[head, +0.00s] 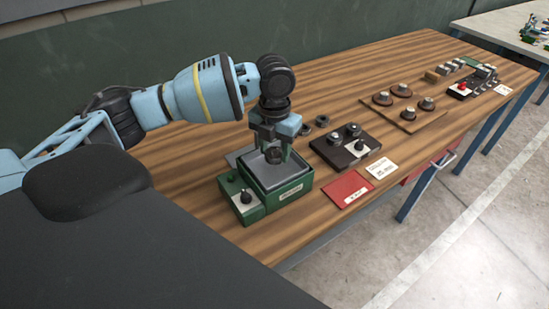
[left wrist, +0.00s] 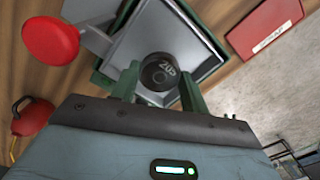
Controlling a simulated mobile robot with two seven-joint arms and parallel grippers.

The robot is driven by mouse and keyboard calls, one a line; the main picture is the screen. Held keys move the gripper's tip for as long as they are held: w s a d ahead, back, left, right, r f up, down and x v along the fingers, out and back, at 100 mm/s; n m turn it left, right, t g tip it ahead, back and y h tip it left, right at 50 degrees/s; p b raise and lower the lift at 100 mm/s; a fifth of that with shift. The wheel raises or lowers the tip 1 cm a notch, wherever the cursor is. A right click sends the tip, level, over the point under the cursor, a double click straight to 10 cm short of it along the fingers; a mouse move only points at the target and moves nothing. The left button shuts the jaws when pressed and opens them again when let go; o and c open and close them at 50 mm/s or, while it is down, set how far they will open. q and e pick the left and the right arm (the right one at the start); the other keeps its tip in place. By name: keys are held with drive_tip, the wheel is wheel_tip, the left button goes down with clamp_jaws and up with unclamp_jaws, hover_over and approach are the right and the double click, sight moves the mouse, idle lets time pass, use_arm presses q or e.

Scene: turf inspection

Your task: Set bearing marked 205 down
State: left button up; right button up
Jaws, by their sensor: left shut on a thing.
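My left gripper (head: 274,150) is shut on a dark round bearing, with one finger on each side of it. In the left wrist view the bearing (left wrist: 160,76) faces the camera with pale marking on its end; I cannot read it surely as 205. The gripper points down over the grey square top plate (head: 266,179) of a green box (head: 288,196). The bearing is over this plate; I cannot tell whether it touches it. The plate also shows behind the bearing in the left wrist view (left wrist: 202,50). My right gripper is not in view.
A green control box with a knob (head: 245,198) joins the green box. A dark fixture (head: 345,147), a red scrap card (head: 345,189) and a white card (head: 382,169) lie to the right. Two dark rings (head: 313,125) lie behind. A wooden board (head: 404,107) holds several round parts.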

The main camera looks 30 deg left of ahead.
sight(274, 152)
use_arm(q)
drive_tip(key=shift+f, duration=1.75)
drive_tip(key=shift+f, duration=0.15)
drive_tip(key=o, duration=1.1)
wheel_tip(274, 152, up, 12)
drive_tip(key=shift+r, duration=0.15)
